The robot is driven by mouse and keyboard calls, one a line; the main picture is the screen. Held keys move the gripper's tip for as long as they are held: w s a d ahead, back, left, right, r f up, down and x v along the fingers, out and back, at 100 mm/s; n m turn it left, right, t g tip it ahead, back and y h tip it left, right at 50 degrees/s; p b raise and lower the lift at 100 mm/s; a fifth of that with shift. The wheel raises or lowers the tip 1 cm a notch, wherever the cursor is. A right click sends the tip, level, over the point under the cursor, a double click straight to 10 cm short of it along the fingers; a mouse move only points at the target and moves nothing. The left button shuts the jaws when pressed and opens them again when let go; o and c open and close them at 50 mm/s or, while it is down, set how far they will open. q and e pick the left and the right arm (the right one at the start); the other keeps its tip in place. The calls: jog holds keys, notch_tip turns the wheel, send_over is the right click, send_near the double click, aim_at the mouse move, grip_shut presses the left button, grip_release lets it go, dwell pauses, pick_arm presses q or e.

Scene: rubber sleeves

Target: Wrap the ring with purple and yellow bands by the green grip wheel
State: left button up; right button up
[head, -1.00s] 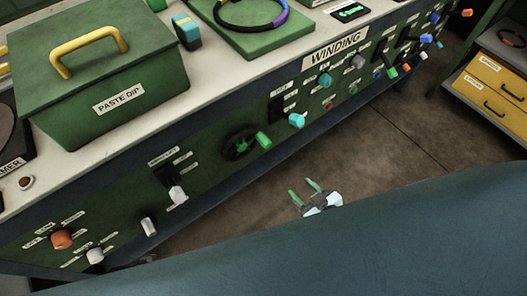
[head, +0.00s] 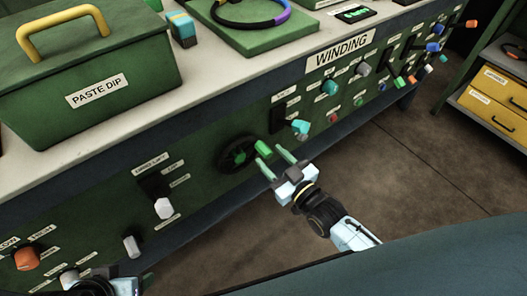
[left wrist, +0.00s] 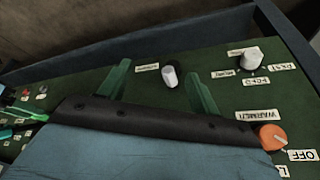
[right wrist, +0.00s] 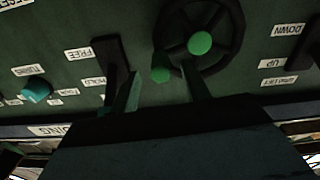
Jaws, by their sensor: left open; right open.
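The ring (head: 240,25), black with a purple band and a yellow band partly in view, lies on a green pad on the bench; its far side is cut off. The black handwheel (head: 229,163) with a green grip (head: 264,148) is on the front panel; wheel (right wrist: 238,30) and grip (right wrist: 160,74) show in the right wrist view. My right gripper (head: 267,154) is open, its fingertips close to either side of the grip; contact cannot be told. My left gripper (left wrist: 157,69) is open and empty, facing the panel near a white knob (left wrist: 170,77).
A green paste dip box (head: 100,110) stands on the bench (head: 215,82). A yellow-drawer cabinet (head: 495,95) is at right. Open floor lies below the panel.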

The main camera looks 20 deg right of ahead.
jog(key=b+x, duration=0.1)
jog(key=x, duration=0.2)
jog(key=shift+w+a, duration=0.1)
jog(key=shift+w, duration=0.2)
pick_arm(q)
jog(key=w+d+r+t+h, duration=0.1)
jog(key=w+d+r+t, duration=0.1)
jog(key=w+t, duration=0.2)
jog(key=shift+w+d+r, duration=0.2)
jog(key=shift+w+r, duration=0.1)
jog(key=shift+w, duration=0.7)
pick_arm(e)
jog(key=shift+w+a, duration=0.15)
jog(key=shift+w, duration=0.15)
jog(key=shift+c, duration=0.5)
grip_shut()
